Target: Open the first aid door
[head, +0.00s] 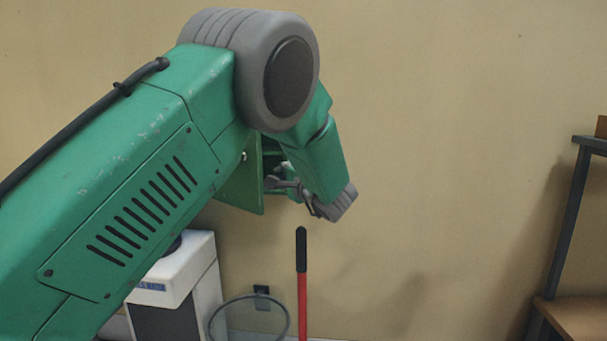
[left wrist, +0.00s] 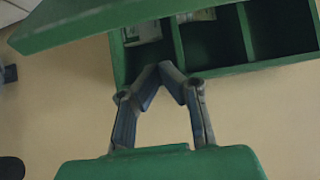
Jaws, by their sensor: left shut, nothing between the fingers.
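The green first aid cabinet (left wrist: 236,62) shows at the top of the left wrist view, with dividers between its compartments and pale items in two of them. Its green door (left wrist: 110,18) stands swung out from it, across the upper left. In the head view the door (head: 242,188) is a green panel partly behind my left arm, which hides most of the cabinet. My left gripper (left wrist: 166,70) is shut and empty, its fingertips meeting at the cabinet's lower edge; it also shows beside the door in the head view (head: 273,183). My right gripper is not in view.
A white appliance (head: 185,268) stands below my left arm. A round wire-like bin (head: 250,320) and a red pole with a black grip (head: 301,280) are to its right. A shelf rack (head: 570,220) stands at the far right. The wall between is clear.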

